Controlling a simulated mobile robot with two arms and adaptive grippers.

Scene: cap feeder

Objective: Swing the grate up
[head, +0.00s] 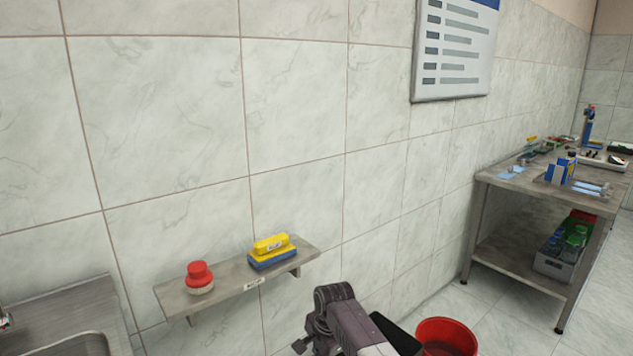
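No grate shows in the head view, which is turned to a tiled wall. A part of one of my arms reaches up at the bottom centre, but I cannot tell which arm it is. No fingertips of my left or right gripper are visible, so whether they are open or shut does not show.
A wall shelf (225,287) holds a red-handled brush (199,275) and yellow and blue sponges (271,246). A metal sink (70,345) is at lower left. A red bucket (447,334) stands on the floor. A metal table (510,184) with tools is at right; a board (455,50) hangs above.

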